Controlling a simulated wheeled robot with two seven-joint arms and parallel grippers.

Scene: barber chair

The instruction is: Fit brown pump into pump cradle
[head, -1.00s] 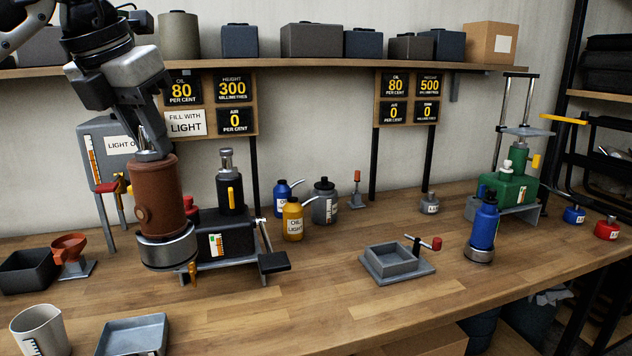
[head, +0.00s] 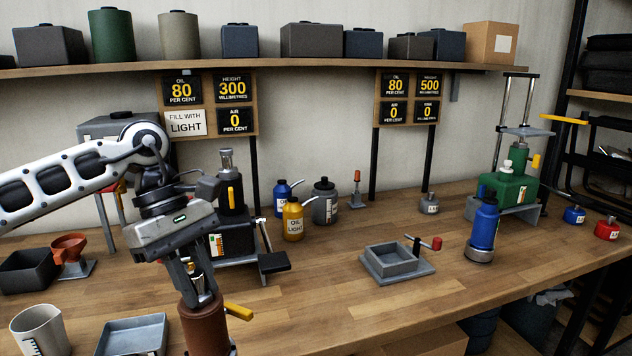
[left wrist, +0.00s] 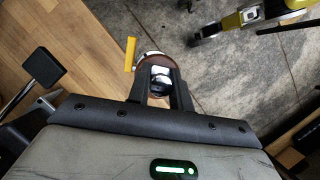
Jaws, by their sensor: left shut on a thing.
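The brown pump (head: 205,328) is at the bottom of the head view, upright or nearly so, its lower part cut off by the frame edge. A yellow lever (head: 238,311) sticks out at its side. My left gripper (head: 198,296) is shut on the pump's top from above; the left wrist view also shows the gripper (left wrist: 158,92) over the pump (left wrist: 150,58). A grey square holder with a red-knobbed clamp, seemingly the pump cradle (head: 380,274), stands empty on the bench, right of the gripper and farther back. My right gripper is not in view.
A black pump on a stand (head: 230,238), oil cans (head: 293,222) and a grey tray (head: 130,338) are near my left arm. A blue pump (head: 482,230) and a green pump (head: 508,190) stand right of the cradle. The bench between gripper and cradle is clear.

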